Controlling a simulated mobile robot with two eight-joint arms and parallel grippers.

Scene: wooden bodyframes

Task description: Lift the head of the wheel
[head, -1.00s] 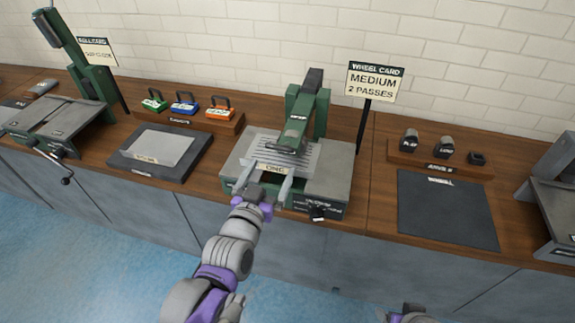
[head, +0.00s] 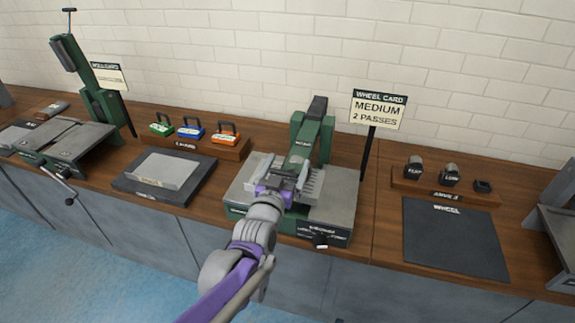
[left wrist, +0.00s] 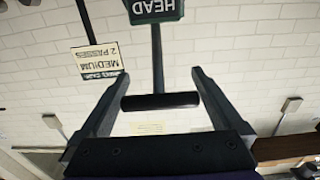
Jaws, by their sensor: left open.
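The wheel (head: 312,120) is a green machine on a grey base at the middle of the bench. Its green arm reaches forward over a ribbed metal plate. My left gripper (head: 284,178) is low over that plate, in front of the arm, and partly covers it. In the left wrist view, a dark post with a green HEAD label (left wrist: 155,10), seen upside down, ends in a dark crossbar (left wrist: 160,101). The crossbar lies between the open fingers of my left gripper (left wrist: 160,72); I cannot tell whether they touch it. My right gripper is out of view.
A sign (head: 378,109) reads "Medium, 2 passes" behind the wheel. A dark mat (head: 455,238) and an anvil rack (head: 445,190) are at right.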

